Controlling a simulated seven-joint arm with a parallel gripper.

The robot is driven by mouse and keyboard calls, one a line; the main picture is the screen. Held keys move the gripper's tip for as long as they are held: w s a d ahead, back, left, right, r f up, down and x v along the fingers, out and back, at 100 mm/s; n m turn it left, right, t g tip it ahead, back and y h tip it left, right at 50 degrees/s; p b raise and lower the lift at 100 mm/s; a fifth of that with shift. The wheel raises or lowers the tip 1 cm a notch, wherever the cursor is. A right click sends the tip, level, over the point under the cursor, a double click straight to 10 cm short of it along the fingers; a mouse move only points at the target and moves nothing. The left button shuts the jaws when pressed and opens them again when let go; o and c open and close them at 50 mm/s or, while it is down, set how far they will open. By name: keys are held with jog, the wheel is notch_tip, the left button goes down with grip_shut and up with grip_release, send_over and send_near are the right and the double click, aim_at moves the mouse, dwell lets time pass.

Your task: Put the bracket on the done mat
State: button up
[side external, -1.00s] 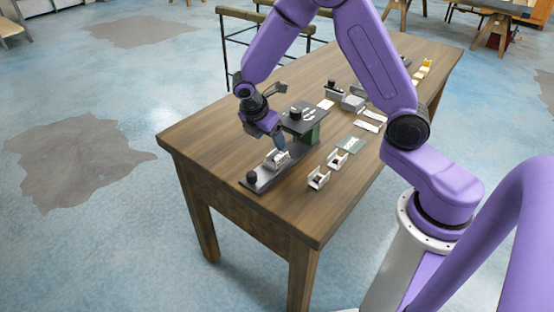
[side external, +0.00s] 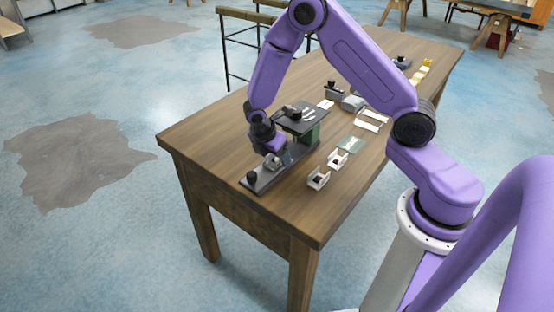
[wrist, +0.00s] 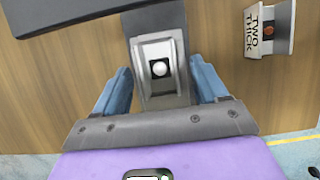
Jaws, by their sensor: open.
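The bracket (wrist: 158,52), a pale grey metal piece with a round white spot in its middle, sits on a dark fixture in the wrist view. In the side view the bracket (side external: 277,163) is partly hidden by my gripper (side external: 270,151). My gripper (wrist: 160,88) is open, with one blue finger on each side of the bracket; I cannot tell whether they touch it.
The dark fixture base (side external: 261,181) has a black knob (side external: 252,177) at its near end and a raised dark platform (side external: 301,121) behind. White strips (side external: 368,125) lie farther back.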

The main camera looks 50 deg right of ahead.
jog(key=c, duration=1.2)
jog(key=shift+c, duration=0.2)
jog(key=shift+r, duration=0.1)
